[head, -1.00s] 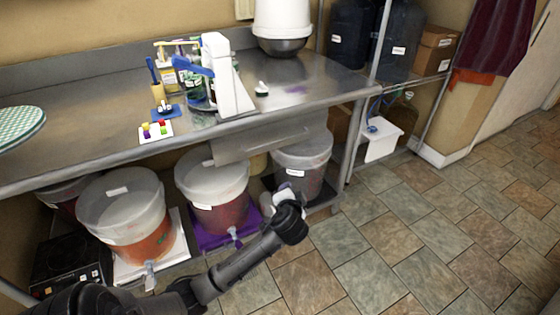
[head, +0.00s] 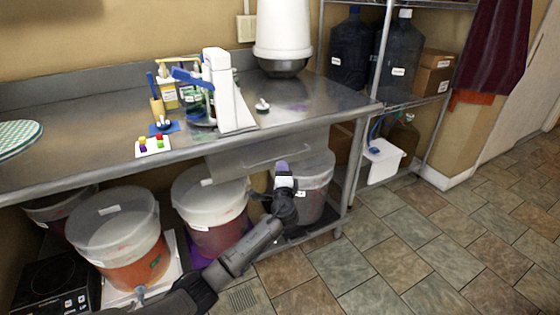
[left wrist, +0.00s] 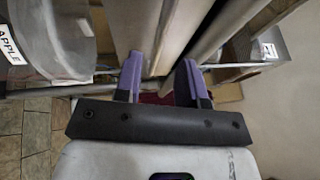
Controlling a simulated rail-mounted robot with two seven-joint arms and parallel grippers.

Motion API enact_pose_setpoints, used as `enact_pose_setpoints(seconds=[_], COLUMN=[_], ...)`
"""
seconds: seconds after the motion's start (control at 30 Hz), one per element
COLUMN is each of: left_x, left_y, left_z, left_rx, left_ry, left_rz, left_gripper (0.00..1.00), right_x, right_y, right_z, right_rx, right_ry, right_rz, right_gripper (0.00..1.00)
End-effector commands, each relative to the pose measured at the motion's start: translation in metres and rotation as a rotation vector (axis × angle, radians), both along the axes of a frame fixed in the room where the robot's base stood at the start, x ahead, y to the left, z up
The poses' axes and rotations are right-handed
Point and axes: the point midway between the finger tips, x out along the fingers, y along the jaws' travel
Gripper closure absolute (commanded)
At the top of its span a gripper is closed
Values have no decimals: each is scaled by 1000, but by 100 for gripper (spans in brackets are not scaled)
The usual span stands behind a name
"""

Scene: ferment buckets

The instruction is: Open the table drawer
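The grey metal drawer (head: 240,160) hangs under the steel table's front edge and looks shut, with a thin bar handle (head: 282,154) across its front. My left gripper (head: 282,166) is just below and in front of the handle. In the left wrist view its two purple fingers (left wrist: 160,66) stand apart, with long metal edges running past and between them. I cannot tell which edge is the handle, or whether the fingers touch it. My right gripper is not in view.
The steel table (head: 310,100) carries a white stand (head: 228,95) and small items. Lidded buckets (head: 115,235) stand on the shelf below, one close behind my left arm. A bucket labelled APPLE (left wrist: 45,35) shows in the left wrist view. The tiled floor (head: 400,240) at right is clear.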

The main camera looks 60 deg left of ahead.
Motion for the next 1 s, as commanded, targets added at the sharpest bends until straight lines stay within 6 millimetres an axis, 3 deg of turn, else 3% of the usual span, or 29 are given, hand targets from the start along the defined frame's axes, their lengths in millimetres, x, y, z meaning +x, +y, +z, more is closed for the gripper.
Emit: enact_pose_setpoints(seconds=[0.2,0.4,0.87,1.0], left_x=[16,26,29,29], left_y=[31,47,55,54], left_z=[6,9,11,11], left_rx=[0,0,0,-1], left_ry=[-2,0,-1,0], left_rz=[2,0,0,0], left_gripper=[63,63,63,74], right_x=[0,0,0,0], right_y=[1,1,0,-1], right_z=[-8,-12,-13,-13], right_rx=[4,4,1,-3], right_ry=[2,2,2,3], right_rz=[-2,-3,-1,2], right_gripper=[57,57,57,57])
